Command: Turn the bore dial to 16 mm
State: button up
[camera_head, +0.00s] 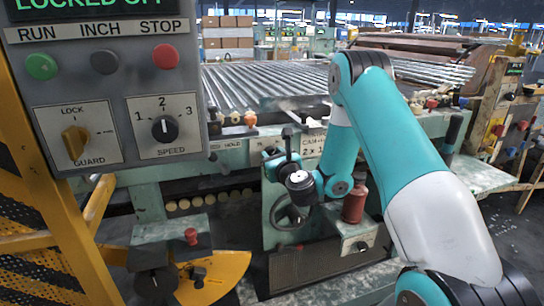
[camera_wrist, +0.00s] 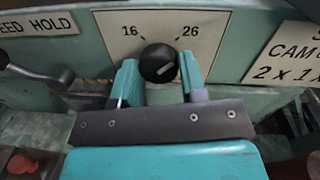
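The bore dial (camera_wrist: 156,57) is a round black knob on a pale plate in the wrist view. The plate is marked 16 at upper left and 26 at upper right. A light pointer line on the knob slants up to the right, on the 26 side. My gripper (camera_wrist: 159,66) is open, with one teal finger on each side of the knob. Whether either finger touches it cannot be told. In the head view my gripper (camera_head: 287,150) is at the green machine's front, where the dial cannot be made out.
A grey control panel (camera_head: 105,90) with buttons, a guard switch and a speed knob fills the head view's left. A handwheel (camera_head: 291,214) and red bottle (camera_head: 354,203) are below my gripper. A lever (camera_wrist: 35,70) is left of the dial.

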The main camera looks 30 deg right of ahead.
jog(key=shift+r+n, duration=0.1)
jog(key=shift+n, duration=0.2)
jog(key=shift+c, duration=0.3)
jog(key=n+p, duration=0.2)
jog(key=n, duration=0.1)
jog(key=shift+r+n, duration=0.15)
jog(key=shift+n, duration=0.15)
jog(key=n+p, duration=0.2)
jog(key=n, duration=0.3)
jog(key=shift+r+g+p, duration=0.1)
jog(key=shift+g+p, duration=0.2)
jog(key=shift+g, duration=0.1)
jog(key=n+p, duration=0.4)
jog(key=n, duration=0.1)
jog(key=shift+h, duration=0.3)
jog(key=shift+n+p, duration=1.5)
jog(key=o, duration=0.9)
